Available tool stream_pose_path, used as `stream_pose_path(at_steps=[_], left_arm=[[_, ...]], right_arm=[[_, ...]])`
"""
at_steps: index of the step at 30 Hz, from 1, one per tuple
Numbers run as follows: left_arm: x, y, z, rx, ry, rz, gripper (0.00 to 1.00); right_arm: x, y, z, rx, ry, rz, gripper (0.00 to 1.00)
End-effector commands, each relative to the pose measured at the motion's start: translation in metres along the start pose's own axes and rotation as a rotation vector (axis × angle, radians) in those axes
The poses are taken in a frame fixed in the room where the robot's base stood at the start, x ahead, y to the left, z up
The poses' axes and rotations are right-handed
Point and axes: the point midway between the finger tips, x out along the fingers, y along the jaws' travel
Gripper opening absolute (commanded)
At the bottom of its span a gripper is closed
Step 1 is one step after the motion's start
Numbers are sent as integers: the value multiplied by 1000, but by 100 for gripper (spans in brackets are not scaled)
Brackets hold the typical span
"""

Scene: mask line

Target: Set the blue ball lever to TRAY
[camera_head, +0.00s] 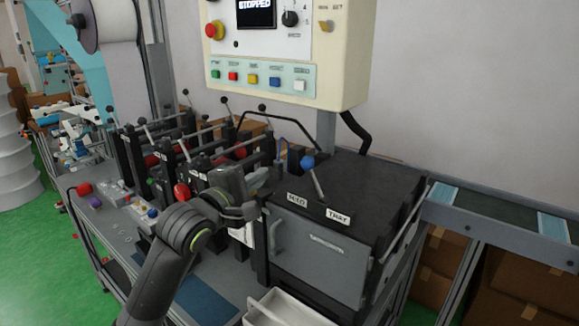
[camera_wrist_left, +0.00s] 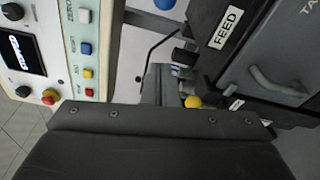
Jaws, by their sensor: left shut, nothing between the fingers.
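The blue ball lever (camera_head: 307,162) stands on top of the dark machine box. Its rod leans to the left, with the ball toward the FEED label (camera_head: 297,200) side and away from the TRAY label (camera_head: 338,217). My left gripper (camera_head: 264,181) is shut and empty, left of the lever and apart from it. In the left wrist view a blue ball (camera_wrist_left: 165,3) is cut off at the top edge, near the FEED label (camera_wrist_left: 228,28). My right gripper is not in view.
A control panel (camera_head: 285,50) with several buttons hangs above the machine. A row of black-knobbed rods and red parts stands to the left. A yellow ball (camera_wrist_left: 192,102) shows in the left wrist view. A white bin (camera_head: 285,309) sits below the grey door (camera_head: 318,262). A conveyor (camera_head: 500,225) runs right.

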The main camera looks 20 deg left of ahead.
Motion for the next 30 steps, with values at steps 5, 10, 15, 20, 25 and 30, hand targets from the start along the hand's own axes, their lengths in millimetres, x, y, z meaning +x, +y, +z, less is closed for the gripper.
stream_pose_path(at_steps=[5,10,15,20,25,30], left_arm=[[11,1,0,-4,0,0,0],[36,2,1,-4,-1,-2,0],[64,2,1,-3,0,-2,0],[89,2,0,-2,0,-2,0],[95,3,16,-4,-4,0,0],[89,1,31,-1,-1,-1,0]], right_arm=[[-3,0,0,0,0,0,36],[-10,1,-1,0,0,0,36],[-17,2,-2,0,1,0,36],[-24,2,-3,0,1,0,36],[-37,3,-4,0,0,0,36],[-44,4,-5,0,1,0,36]])
